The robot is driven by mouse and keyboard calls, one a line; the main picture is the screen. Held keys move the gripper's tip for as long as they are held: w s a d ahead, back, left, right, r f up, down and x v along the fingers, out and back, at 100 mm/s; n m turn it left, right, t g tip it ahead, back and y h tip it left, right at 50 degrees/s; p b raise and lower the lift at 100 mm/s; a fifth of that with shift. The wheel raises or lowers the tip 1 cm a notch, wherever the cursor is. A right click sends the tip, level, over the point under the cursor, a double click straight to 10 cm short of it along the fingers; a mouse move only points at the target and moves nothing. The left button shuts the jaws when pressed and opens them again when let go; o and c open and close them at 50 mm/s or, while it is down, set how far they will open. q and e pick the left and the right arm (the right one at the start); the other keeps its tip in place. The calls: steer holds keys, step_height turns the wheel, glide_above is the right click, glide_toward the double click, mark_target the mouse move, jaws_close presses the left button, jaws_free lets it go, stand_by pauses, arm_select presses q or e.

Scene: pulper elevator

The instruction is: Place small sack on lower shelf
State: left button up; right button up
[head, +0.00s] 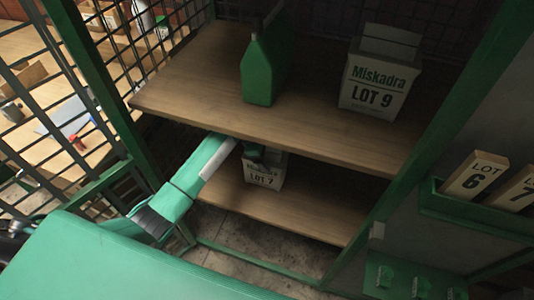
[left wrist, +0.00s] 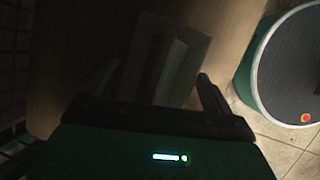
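The small sack (head: 263,174), marked "Miskadra LOT 7", stands upright on the lower shelf (head: 310,214), under the upper board. My left arm reaches in from the left, and its gripper (head: 254,154) is at the sack's top, partly hidden by the upper shelf's edge. In the left wrist view my left gripper (left wrist: 160,85) has its two fingers wide apart. The sack (left wrist: 170,60) shows dimly just beyond and between them, with no clear grip on it. My right gripper is not in view.
The upper shelf (head: 200,85) holds a green container (head: 263,68) and a larger "LOT 9" sack (head: 377,85). Green frame posts and wire mesh bound the shelves. "LOT" blocks (head: 474,177) sit in a holder at right. The lower shelf is clear right of the sack.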

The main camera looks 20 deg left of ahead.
arm_select(q)
steer(key=shift+o, duration=1)
steer(key=shift+r, duration=0.15)
